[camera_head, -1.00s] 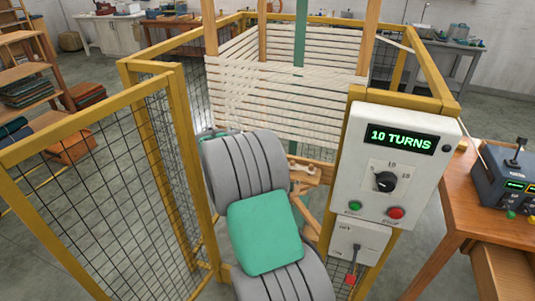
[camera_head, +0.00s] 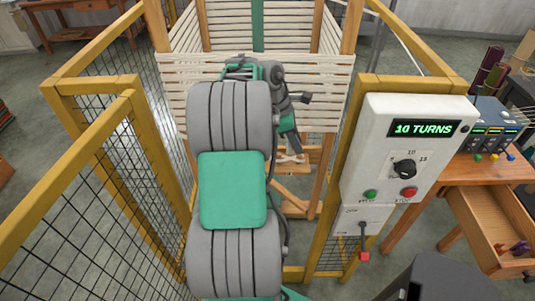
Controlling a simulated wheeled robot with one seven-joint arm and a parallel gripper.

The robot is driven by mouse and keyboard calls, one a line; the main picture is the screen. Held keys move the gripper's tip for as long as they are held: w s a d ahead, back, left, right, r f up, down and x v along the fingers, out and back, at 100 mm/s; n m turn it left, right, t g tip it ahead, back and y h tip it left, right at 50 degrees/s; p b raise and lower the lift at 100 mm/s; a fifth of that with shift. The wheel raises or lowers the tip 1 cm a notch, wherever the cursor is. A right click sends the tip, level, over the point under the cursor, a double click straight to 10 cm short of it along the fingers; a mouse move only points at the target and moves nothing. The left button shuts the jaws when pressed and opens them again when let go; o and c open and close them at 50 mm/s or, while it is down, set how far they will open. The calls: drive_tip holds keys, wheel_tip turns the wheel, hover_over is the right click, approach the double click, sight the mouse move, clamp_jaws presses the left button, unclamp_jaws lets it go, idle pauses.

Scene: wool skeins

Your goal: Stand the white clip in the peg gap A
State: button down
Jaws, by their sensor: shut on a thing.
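My grey and green arm reaches from the bottom middle into the yellow cage. My gripper (camera_head: 294,143) is at its far end, pointing down in front of the wound white yarn (camera_head: 315,90). The fingers are small and dark, and my arm hides part of the wrist. I cannot make out what is between them. A pale wooden piece shows just below the gripper, on the wooden stand. I cannot pick out the white clip or a peg gap marked A.
The yellow mesh cage (camera_head: 92,85) surrounds the winding frame. A white control box (camera_head: 385,150) reads "10 TURNS", with a knob, green and red buttons, and a red-ended lever (camera_head: 363,245) below.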

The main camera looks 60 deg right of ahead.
sight(278, 154)
drive_tip(key=w+f, duration=0.4)
drive_tip(key=w, duration=0.1)
drive_tip(key=w+d+f, duration=0.1)
drive_tip(key=w+f, duration=0.2)
drive_tip(key=shift+w+f+p, duration=0.15)
drive_tip(key=shift+f+p, duration=0.1)
drive_tip(key=shift+f, duration=0.65)
drive_tip(key=shift+w+f+p, duration=0.1)
drive_tip(key=shift+f+p, duration=0.1)
drive_tip(key=shift+f, duration=0.7)
drive_tip(key=c, duration=1.1)
unclamp_jaws()
drive_tip(key=shift+f, duration=0.1)
drive_tip(key=shift+o, duration=0.2)
drive_tip(key=v, duration=1.2)
drive_tip(key=shift+p, duration=0.45)
